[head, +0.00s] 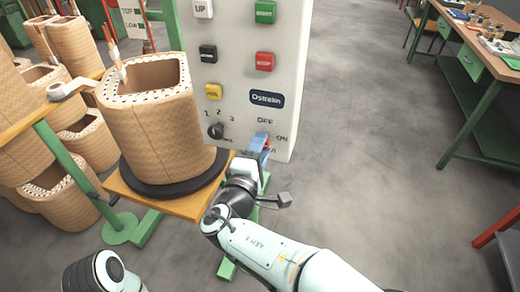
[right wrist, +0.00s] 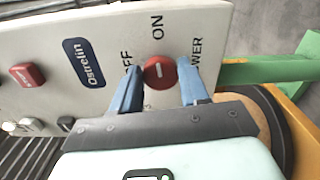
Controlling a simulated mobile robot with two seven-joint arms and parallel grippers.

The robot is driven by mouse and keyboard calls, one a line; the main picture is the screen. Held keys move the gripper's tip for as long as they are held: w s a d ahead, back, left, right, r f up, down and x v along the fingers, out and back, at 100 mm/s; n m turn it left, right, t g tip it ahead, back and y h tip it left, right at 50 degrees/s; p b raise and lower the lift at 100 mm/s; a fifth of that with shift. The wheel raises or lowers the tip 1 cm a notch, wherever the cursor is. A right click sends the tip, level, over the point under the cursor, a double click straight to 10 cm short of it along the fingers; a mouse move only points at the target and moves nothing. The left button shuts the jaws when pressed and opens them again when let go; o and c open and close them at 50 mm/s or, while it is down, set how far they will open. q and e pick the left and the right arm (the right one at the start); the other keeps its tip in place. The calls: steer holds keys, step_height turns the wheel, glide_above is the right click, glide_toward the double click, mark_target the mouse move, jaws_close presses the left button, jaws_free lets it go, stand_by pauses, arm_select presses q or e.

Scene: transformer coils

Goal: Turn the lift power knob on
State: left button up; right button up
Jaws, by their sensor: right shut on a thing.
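The lift power knob is a round red knob (right wrist: 159,72) with a short white mark, on the light grey control panel (head: 285,70). In the right wrist view it sits between OFF, ON and POWER labels, and the white mark lies across its face. My right gripper (right wrist: 160,84) has its blue fingers on both sides of the knob, shut on it. In the head view my right gripper (head: 260,143) is at the panel's lower right corner, below the OFF label, and largely hides the knob. My left gripper is not in view.
A wrapped coil (head: 155,120) stands on a wooden-topped stand (head: 195,206) left of the panel. More coils (head: 75,45) are at the far left. The panel has several other buttons and a black selector knob (head: 215,131). A green workbench (head: 470,70) stands at right, with open floor between.

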steer(key=shift+a, duration=0.1)
steer(key=o, duration=1)
steer(key=shift+o, duration=0.2)
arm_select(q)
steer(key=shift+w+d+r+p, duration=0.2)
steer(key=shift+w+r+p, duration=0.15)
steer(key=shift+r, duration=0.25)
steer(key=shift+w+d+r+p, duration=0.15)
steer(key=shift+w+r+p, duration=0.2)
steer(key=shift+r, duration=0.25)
arm_select(e)
steer(key=v, duration=1.3)
steer(key=shift+s, duration=0.2)
